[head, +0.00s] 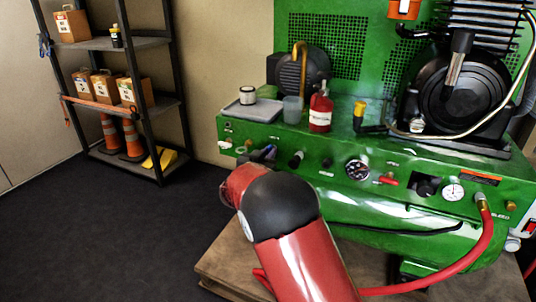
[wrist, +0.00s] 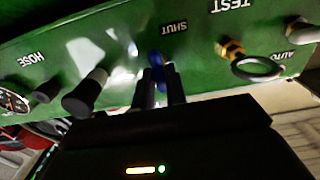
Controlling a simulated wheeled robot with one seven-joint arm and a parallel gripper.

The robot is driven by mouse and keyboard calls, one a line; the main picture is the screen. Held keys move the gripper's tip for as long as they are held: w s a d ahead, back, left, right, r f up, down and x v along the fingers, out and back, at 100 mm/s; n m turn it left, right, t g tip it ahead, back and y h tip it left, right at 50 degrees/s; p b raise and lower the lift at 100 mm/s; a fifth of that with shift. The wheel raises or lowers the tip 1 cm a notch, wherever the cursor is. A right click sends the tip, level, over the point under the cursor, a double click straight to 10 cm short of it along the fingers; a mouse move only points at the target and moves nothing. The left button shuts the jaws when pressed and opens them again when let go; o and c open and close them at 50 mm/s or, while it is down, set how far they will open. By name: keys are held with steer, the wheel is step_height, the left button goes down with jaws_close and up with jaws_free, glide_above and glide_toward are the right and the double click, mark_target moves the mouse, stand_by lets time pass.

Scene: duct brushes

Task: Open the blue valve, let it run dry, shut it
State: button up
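The blue valve (wrist: 163,76) is on the green panel, beside the upside-down SHUT label (wrist: 174,27) in the wrist view. My gripper (wrist: 161,80) has its two black fingers close together, one on each side of the blue handle, and looks shut on it. The fingertips hide part of the handle. In the head view a small bit of blue (head: 270,151) shows at the panel's left part, just behind my red and black arm. I see no flow from the valve.
The panel also bears black knobs (wrist: 86,92), a brass ring pull (wrist: 257,68) close to the valve and gauges (head: 358,169). A red hose (head: 478,248) hangs right. A shelf (head: 128,42) stands left; the floor between is clear.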

steer(key=shift+f+b, duration=0.1)
steer(key=shift+b, duration=0.25)
jaws_close()
steer(key=shift+s+d+f+m+b, duration=0.1)
steer(key=shift+f+m+b, duration=0.05)
steer(key=shift+m+b, duration=4.15)
steer(key=shift+d+f+m+b, duration=0.1)
steer(key=shift+m+b, duration=3.8)
steer(key=shift+m, duration=0.8)
steer(key=o, duration=0.7)
jaws_free()
steer(key=shift+c, duration=0.2)
